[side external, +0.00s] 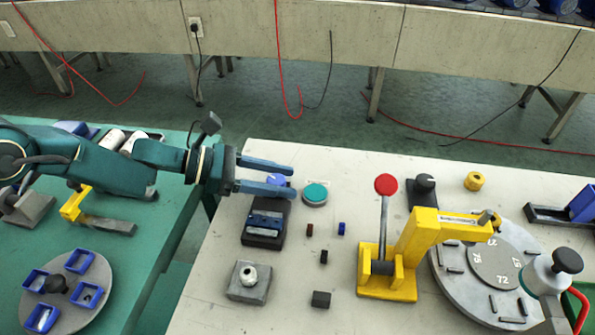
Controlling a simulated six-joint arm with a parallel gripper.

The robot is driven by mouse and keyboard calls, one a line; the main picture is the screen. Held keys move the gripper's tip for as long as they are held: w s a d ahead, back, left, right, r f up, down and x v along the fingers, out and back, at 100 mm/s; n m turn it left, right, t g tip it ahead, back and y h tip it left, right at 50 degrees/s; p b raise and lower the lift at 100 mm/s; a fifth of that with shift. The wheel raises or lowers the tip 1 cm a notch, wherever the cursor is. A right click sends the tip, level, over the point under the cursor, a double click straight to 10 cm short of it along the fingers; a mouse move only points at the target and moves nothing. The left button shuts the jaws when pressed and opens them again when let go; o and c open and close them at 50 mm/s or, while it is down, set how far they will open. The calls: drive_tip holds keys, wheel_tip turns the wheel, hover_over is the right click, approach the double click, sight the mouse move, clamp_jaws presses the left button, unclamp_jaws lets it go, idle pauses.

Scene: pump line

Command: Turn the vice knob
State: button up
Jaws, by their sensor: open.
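The vice (263,222) is a small dark block with blue jaws on the pale table, left of the middle. A round blue-violet knob (276,179) shows at its far end. My gripper (291,180) is open and level, reaching in from the left. In this view its two fingers pass on either side of the knob, one beyond it and one nearer. The nearer finger hides part of the knob and the vice's far end. I cannot tell whether either finger touches the knob.
A teal round button (315,193) sits just right of my fingertips. Small dark, red and blue blocks lie right of the vice. A yellow lever press (410,255) with a red ball handle (386,184) stands further right, beside a round indexing plate (455,290). A grey block (249,282) stands in front.

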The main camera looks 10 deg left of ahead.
clamp_jaws()
drive_tip(key=shift+d+t, duration=0.1)
drive_tip(key=shift+t, duration=0.2)
drive_tip(key=shift+n+t, duration=0.3)
drive_tip(key=shift+n, duration=0.2)
drive_tip(key=shift+n+t+y, duration=0.4)
drive_tip(key=shift+n+t, duration=0.3)
drive_tip(key=shift+t, duration=0.1)
unclamp_jaws()
